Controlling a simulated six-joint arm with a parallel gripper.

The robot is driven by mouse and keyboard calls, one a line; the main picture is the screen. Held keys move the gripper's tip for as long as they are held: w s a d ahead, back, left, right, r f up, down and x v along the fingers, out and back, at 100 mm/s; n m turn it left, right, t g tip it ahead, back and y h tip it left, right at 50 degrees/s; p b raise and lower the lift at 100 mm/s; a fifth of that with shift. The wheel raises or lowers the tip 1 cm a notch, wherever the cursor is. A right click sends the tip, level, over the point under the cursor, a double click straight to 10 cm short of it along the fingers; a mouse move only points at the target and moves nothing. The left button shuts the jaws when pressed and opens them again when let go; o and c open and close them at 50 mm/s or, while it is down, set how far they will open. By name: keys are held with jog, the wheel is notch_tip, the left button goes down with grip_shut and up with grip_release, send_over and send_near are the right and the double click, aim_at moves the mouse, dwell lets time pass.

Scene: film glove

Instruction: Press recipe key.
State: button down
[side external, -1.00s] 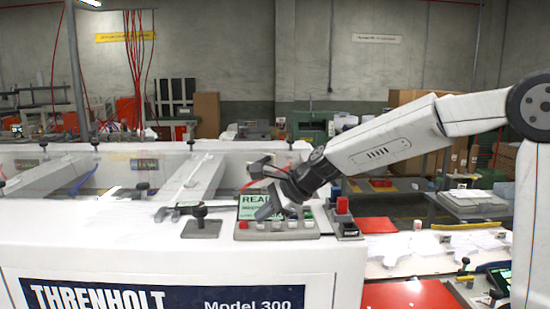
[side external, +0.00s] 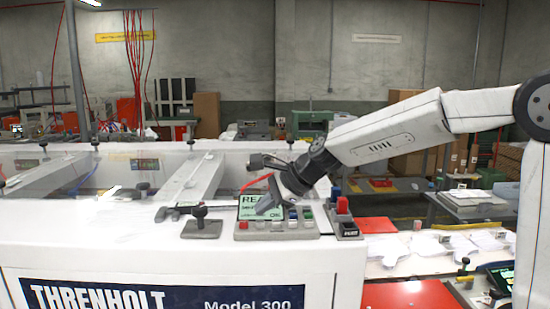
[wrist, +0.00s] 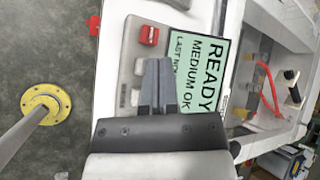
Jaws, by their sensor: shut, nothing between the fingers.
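The control panel (side external: 280,236) sits on top of the white machine and has a row of small keys beside a green screen (wrist: 208,65). The screen reads READY, MEDIUM OK, with a further line partly covered. I cannot read which key is the recipe key. My gripper (side external: 262,209) is shut and empty, its fingertips (wrist: 157,62) over the panel between keys and screen. Contact cannot be told.
A box with a red button (side external: 342,206) stands just right of the panel. A black knob on a grey plate (side external: 202,226) is to its left. White rails and a red cable (wrist: 268,80) lie behind.

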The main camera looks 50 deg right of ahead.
aim_at(264, 222)
jog(key=shift+r, duration=2.5)
jog(key=shift+f, duration=0.1)
jog(key=s+a+f+n, duration=0.1)
jog(key=f, duration=0.1)
jog(key=s+a+f+n+g, duration=0.1)
jog(key=f, duration=0.2)
jog(key=s+a+f, duration=0.1)
jog(key=s+f, duration=0.1)
jog(key=shift+s+a+f+n+g+h, duration=0.1)
jog(key=shift+a+f+n+g+h, duration=0.2)
jog(key=shift+a+n+g, duration=0.1)
jog(key=s+f+n, duration=0.2)
jog(key=f, duration=0.1)
jog(key=s+f+n+g, duration=0.1)
jog(key=f, duration=0.1)
jog(key=shift+s+a+f+h, duration=0.1)
jog(key=shift+s+a+h, duration=0.15)
jog(key=shift+a+h, duration=0.1)
jog(key=s+d+f+n+g+h, duration=0.2)
jog(key=s+d+f+n, duration=0.4)
jog(key=s+f+n, duration=0.5)
jog(key=f+n+h, duration=0.1)
jog(key=n, duration=0.3)
jog(key=shift+n+g, duration=0.4)
